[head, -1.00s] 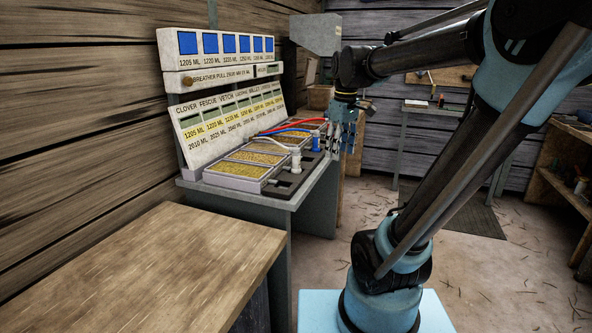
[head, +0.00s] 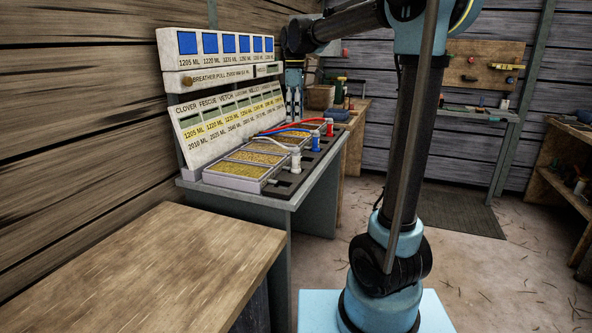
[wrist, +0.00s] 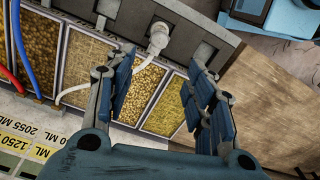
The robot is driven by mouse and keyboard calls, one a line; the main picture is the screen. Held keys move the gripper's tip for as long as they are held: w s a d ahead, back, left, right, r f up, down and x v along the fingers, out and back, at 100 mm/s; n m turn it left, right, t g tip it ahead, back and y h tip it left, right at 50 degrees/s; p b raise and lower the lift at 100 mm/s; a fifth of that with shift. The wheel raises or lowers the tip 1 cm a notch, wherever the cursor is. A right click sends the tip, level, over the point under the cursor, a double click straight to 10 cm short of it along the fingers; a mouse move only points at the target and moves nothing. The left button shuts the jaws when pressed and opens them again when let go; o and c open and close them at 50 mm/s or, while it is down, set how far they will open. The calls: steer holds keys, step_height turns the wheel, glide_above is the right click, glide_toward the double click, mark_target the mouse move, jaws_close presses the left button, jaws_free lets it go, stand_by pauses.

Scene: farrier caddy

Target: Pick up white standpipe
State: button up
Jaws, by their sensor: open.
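The white standpipe (head: 296,161) stands upright at the front edge of the seed trays in the head view, with a white hose running left from it. In the wrist view the white standpipe (wrist: 157,40) shows just beyond the fingertips, with its hose curving to the left. My gripper (head: 294,108) hangs fingers-down above the seed trays, near the label board. In the wrist view my gripper (wrist: 160,62) is open and empty, its blue-padded fingers spread wide. It is apart from the standpipe.
A blue standpipe (head: 316,142) and a red standpipe (head: 330,127) stand farther along the same dark rail (head: 284,189), with hoses crossing the trays. The label board (head: 228,122) rises behind the trays. A bare wooden table (head: 150,265) stands at the front left.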

glide_toward(296, 153)
steer(key=f, duration=0.1)
steer(key=w+f, duration=0.1)
steer(key=f, duration=0.3)
steer(key=shift+w+a, duration=0.15)
steer(key=shift+w, duration=0.1)
steer(key=shift+w+f, duration=0.1)
steer(key=shift+f, duration=2.65)
jaws_close()
